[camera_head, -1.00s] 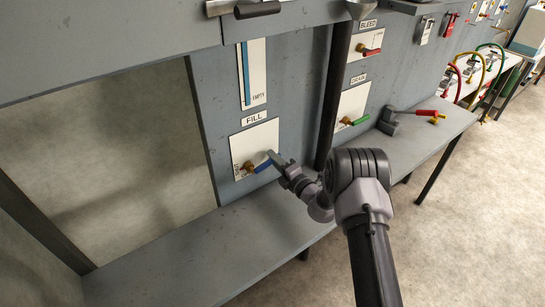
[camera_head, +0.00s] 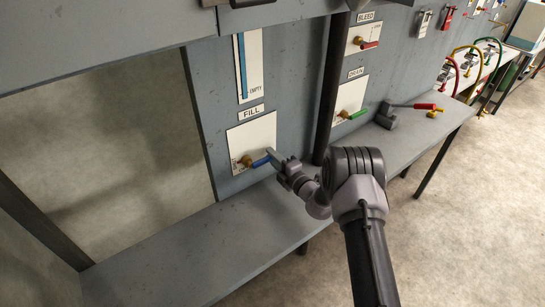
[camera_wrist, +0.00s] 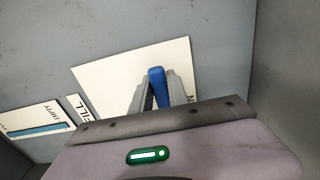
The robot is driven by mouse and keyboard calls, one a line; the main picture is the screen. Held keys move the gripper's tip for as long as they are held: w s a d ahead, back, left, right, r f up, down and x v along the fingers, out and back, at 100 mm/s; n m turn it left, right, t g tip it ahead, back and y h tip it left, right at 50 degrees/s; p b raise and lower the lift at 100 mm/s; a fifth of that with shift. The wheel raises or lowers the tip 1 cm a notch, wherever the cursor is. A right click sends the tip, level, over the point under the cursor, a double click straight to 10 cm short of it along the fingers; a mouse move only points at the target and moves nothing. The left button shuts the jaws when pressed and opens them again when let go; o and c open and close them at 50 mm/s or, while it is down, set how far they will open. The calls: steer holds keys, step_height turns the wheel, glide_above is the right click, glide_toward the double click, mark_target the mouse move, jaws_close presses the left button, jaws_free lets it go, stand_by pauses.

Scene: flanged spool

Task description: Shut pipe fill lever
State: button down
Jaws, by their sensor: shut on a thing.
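The fill lever has a blue handle (camera_head: 260,161) on a brass valve (camera_head: 246,162), mounted on a white plate (camera_head: 262,136) under the FILL label. The handle points right and slightly up in the head view, roughly sideways along the panel. My gripper (camera_head: 272,156) comes from the right and is shut on the outer end of the handle. In the wrist view the blue handle (camera_wrist: 157,84) sits between the two grey fingers of my gripper (camera_wrist: 157,92). The brass valve is hidden in that view.
A dark vertical pipe (camera_head: 331,95) stands just right of the fill plate. Further right are the green drain lever (camera_head: 357,114) and the red bleed lever (camera_head: 370,45). A grey ledge (camera_head: 190,250) runs below.

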steer(key=c, duration=1.3)
jaws_free()
steer(key=p+v, duration=0.2)
steer(key=v, duration=1.5)
steer(key=shift+s+d, duration=0.15)
steer(key=shift+s, duration=0.1)
